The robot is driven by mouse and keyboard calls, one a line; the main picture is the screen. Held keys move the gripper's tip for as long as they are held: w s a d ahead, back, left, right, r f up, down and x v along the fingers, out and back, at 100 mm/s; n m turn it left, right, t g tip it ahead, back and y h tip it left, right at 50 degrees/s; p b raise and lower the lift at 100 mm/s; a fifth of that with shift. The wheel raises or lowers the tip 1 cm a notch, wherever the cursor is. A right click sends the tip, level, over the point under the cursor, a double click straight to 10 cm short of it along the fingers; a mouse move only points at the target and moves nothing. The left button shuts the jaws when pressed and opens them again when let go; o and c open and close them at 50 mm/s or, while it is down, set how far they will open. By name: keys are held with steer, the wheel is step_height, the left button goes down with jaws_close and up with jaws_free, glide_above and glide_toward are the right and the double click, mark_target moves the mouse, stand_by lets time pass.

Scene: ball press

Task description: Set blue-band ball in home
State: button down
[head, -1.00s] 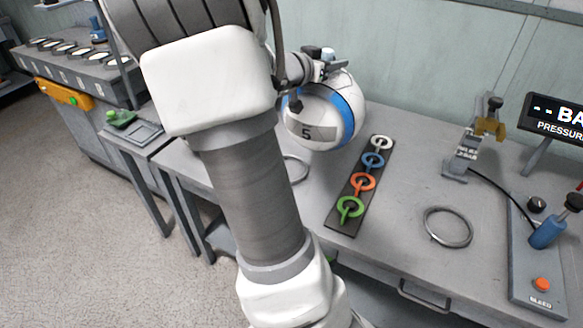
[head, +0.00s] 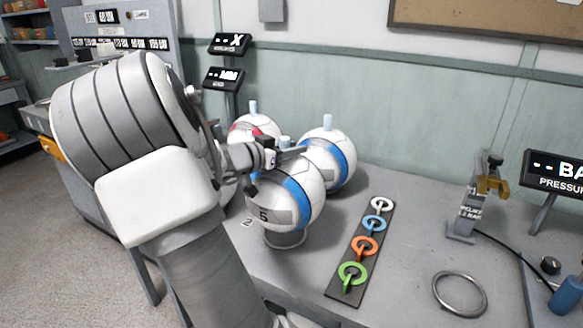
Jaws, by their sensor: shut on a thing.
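The white ball with a blue band and a "5" label (head: 290,208) is at the left part of the table in the head view. My gripper (head: 284,147) is shut on the stem at its top. The ball is upright, right over a grey ring seat (head: 285,240); I cannot tell if it bears its full weight there. A second blue-banded ball (head: 338,165) stands behind it to the right. A red-banded ball (head: 250,126) stands behind to the left, partly hidden by my arm and the held ball.
A "2" label (head: 246,223) lies left of the seat. A black strip with coloured rings (head: 333,288) lies to the right. An empty metal ring (head: 460,292) and a clamp stand (head: 465,213) are farther right. Displays (head: 226,78) stand behind the balls.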

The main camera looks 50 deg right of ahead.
steer(key=shift+w+a+f+b, duration=0.1)
steer(key=shift+f+b, duration=1)
steer(key=shift+f, duration=1.15)
steer(key=c, duration=0.6)
jaws_free()
steer(key=shift+f, duration=0.1)
